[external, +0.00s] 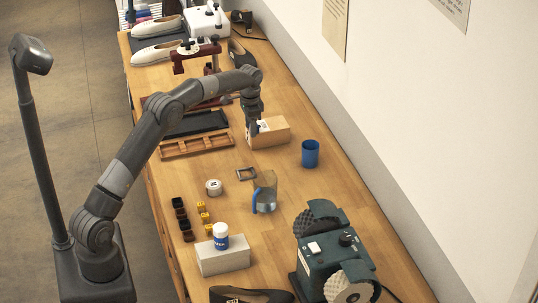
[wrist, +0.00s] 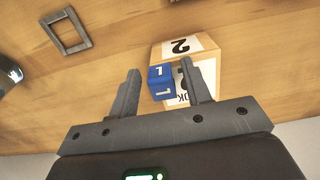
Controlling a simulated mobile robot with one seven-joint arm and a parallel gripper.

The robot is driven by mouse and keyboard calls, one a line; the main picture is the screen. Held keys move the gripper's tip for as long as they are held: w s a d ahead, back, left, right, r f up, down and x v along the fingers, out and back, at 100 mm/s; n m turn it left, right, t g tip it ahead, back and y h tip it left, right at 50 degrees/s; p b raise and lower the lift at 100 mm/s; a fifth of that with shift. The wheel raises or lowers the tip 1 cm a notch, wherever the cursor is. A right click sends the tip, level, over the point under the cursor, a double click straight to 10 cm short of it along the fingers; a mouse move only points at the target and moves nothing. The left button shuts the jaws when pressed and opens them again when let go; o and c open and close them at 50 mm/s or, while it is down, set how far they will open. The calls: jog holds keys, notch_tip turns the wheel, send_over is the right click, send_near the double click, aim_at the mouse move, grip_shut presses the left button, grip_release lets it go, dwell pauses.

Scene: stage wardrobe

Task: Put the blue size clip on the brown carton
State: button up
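The brown carton (external: 273,136) stands on the wooden table, below and beside my gripper (external: 253,128). In the wrist view the carton (wrist: 207,43) shows a white label with a black "2" and another label on its near side. The blue size clip (wrist: 161,83), marked "L", lies between the fingers of my gripper (wrist: 160,72). It overlaps the carton's left edge in the picture. A gap shows between the clip and the left finger, and a narrower one at the right finger. My gripper is open. I cannot make out the clip in the external view.
A blue cup (external: 310,154) stands right of the carton. A square metal frame (external: 246,173), a jug (external: 265,192) and a round tin (external: 213,187) are nearer the front. A wooden tray (external: 196,148) lies left. A green machine (external: 333,258) fills the front right.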

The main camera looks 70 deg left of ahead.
jog(key=shift+r, duration=0.1)
notch_tip(320, 180, up, 12)
dwell(0.6)
jog(key=shift+r, duration=0.15)
jog(key=s+d+r+t, duration=0.1)
jog(key=s+d+r, duration=0.35)
jog(key=d, duration=0.45)
jog(key=s+d+r+t, duration=0.1)
jog(key=s+d+r, duration=0.35)
jog(key=d, duration=0.35)
jog(key=s+d+r+t, duration=0.1)
jog(key=s+d+r, duration=0.35)
jog(key=d, duration=0.45)
jog(key=s+d+f+t, duration=0.1)
jog(key=s+d+f, duration=0.2)
jog(key=s, duration=0.5)
jog(key=s+d+f, duration=0.4)
jog(key=s+d, duration=0.2)
jog(key=s, duration=0.3)
jog(key=s+d+f+t, duration=0.1)
jog(key=s+d+f, duration=0.2)
jog(key=s+d, duration=0.2)
jog(key=s, duration=0.3)
jog(key=shift+s+f+t, duration=0.15)
jog(key=shift+s+t, duration=0.05)
jog(key=shift+t, duration=0.1)
